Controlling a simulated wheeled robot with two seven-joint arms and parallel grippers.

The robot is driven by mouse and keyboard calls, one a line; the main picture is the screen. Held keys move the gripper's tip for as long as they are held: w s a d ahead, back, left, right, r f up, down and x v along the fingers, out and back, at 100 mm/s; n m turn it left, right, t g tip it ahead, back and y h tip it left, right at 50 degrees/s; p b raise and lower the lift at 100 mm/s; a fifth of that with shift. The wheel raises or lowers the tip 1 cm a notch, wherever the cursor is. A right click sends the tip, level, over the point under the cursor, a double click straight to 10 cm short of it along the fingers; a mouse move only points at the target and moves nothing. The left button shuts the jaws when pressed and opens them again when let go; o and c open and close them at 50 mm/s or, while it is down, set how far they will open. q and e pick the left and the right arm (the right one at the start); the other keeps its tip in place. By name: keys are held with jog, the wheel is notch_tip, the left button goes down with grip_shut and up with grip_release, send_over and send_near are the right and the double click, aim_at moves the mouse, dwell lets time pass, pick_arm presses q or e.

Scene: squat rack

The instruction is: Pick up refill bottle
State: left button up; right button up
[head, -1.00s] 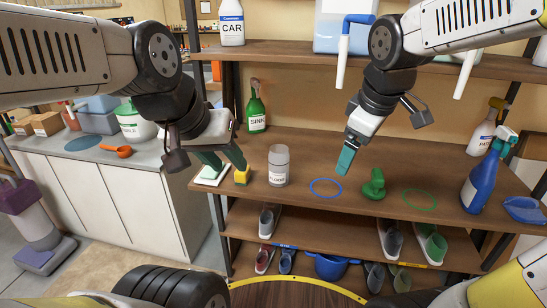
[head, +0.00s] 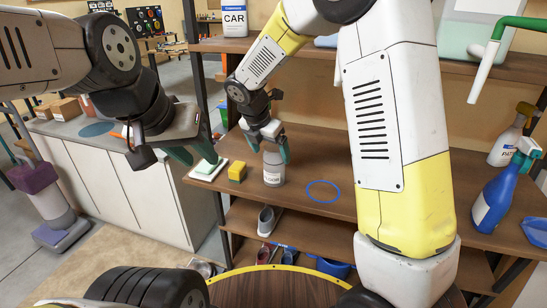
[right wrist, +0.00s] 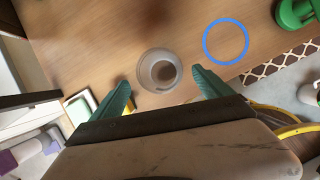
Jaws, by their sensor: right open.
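The refill bottle, a small translucent grey bottle with a white label (head: 273,176), stands upright on the wooden shelf. In the right wrist view, it (right wrist: 160,72) shows from above, between and just beyond the fingertips. My right gripper (head: 266,143) points down over the bottle's top with its teal fingers open. A gap shows between bottle and fingers in the right wrist view (right wrist: 160,88). My left gripper (head: 194,154) is open and empty, left of the bottle near the shelf's left end. The bottle's top is partly hidden by the right gripper in the head view.
A yellow sponge (head: 237,171) and a white-green pad (head: 207,169) lie left of the bottle. A blue ring (head: 323,192) marks bare shelf to its right. A blue spray bottle (head: 494,197) stands further right. An upper shelf (head: 300,48) runs above.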

jog(key=x, duration=0.4)
jog(key=shift+w+d, duration=0.15)
jog(key=shift+d, duration=0.05)
jog(key=c, duration=1.5)
jog(key=shift+o, duration=0.2)
